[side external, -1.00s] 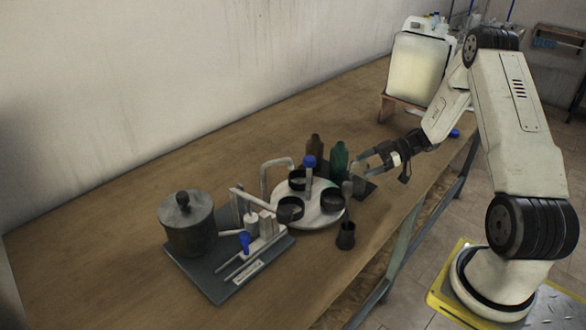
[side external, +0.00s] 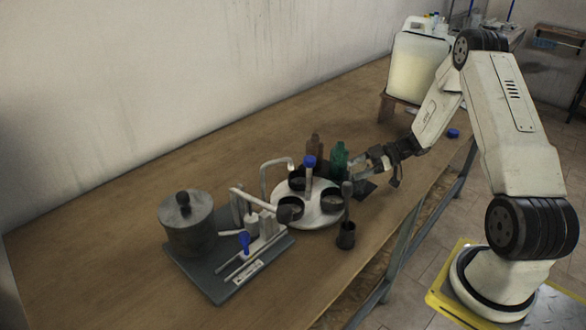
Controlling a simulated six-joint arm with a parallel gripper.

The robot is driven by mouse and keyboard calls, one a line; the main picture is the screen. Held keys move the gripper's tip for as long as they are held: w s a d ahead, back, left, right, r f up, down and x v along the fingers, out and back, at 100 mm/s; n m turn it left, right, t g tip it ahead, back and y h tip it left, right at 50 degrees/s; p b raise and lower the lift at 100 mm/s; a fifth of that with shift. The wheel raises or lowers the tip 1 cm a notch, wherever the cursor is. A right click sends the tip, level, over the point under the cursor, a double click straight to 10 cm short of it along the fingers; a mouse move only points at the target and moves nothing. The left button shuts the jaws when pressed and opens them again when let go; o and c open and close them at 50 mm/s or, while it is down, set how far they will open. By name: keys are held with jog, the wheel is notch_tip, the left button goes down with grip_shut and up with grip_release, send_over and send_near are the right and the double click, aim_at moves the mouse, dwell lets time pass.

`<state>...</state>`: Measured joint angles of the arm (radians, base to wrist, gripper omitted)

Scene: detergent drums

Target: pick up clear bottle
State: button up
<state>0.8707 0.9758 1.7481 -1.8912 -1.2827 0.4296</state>
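A brown bottle (side external: 314,148) and a green bottle (side external: 338,160) stand upright side by side behind the round white tray. My gripper (side external: 361,164) is low over the table, just right of the green bottle, pointing left. A pale, glassy patch shows at its fingertips. It may be the clear bottle, but it is too small and too covered by the fingers to be sure. I cannot tell whether the fingers touch it or close on it.
The white tray (side external: 315,217) carries dark cups and a blue-topped piece (side external: 309,162). A dark cup (side external: 346,235) stands in front. A grey board with a metal pot (side external: 187,222) is at left. A large canister (side external: 415,65) stands behind my arm. The far-left table is bare.

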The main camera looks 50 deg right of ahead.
jog(key=shift+c, duration=1.4)
jog(key=shift+r, duration=0.1)
jog(key=shift+r, duration=0.75)
jog(key=s+a+r, duration=0.2)
jog(key=s+r, duration=0.3)
jog(key=s, duration=0.1)
jog(key=s+a+r, duration=0.3)
jog(key=s+r, duration=0.3)
jog(key=s, duration=0.1)
jog(key=shift+a+r, duration=0.15)
jog(key=shift+a, duration=0.1)
